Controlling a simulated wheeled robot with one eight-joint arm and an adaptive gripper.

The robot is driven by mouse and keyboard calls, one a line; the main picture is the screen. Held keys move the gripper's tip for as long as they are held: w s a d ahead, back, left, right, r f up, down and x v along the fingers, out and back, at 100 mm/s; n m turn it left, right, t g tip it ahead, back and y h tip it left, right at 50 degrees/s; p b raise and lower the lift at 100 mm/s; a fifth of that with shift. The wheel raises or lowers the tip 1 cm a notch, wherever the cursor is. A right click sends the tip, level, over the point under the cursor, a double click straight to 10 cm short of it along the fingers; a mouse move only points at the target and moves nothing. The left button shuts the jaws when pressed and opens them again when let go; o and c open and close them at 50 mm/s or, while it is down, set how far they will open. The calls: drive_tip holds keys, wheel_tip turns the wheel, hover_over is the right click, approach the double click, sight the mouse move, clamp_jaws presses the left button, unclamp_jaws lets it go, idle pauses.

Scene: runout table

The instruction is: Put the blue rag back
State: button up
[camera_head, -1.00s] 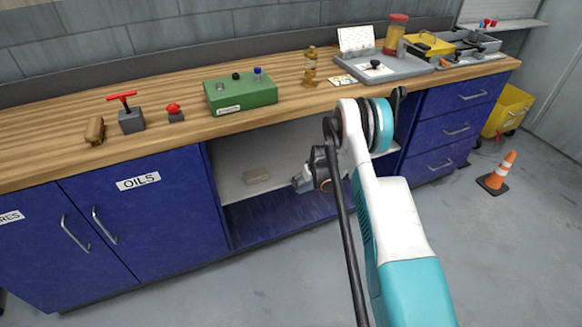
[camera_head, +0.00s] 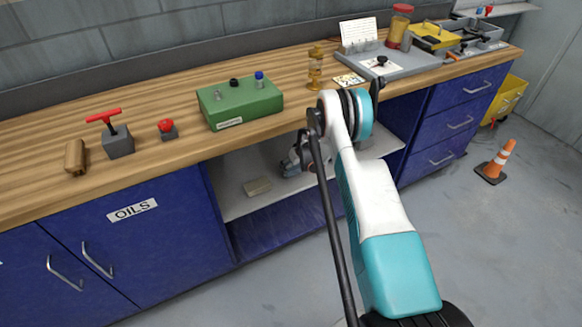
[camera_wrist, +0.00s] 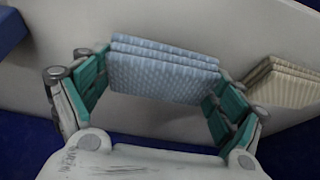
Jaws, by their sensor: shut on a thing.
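The blue rag (camera_wrist: 160,72) is a folded, pale blue patterned cloth. In the wrist view it lies between the two fingers of my gripper (camera_wrist: 155,85), whose teal pads press on its left and right ends. In the head view my gripper (camera_head: 292,165) is inside the open bay under the bench, just above or at the white shelf (camera_head: 236,206). The rag is hard to make out there, and I cannot tell if it touches the shelf.
A folded beige rag (camera_wrist: 284,82) lies on the shelf right of my gripper in the wrist view; it also shows in the head view (camera_head: 257,187). The wooden benchtop (camera_head: 150,135) is above, with a green box (camera_head: 240,102). Blue drawers (camera_head: 455,125) bound the bay's right side.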

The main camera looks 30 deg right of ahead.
drive_tip(key=shift+f, duration=1.25)
drive_tip(key=shift+f, duration=0.15)
drive_tip(key=o, duration=0.9)
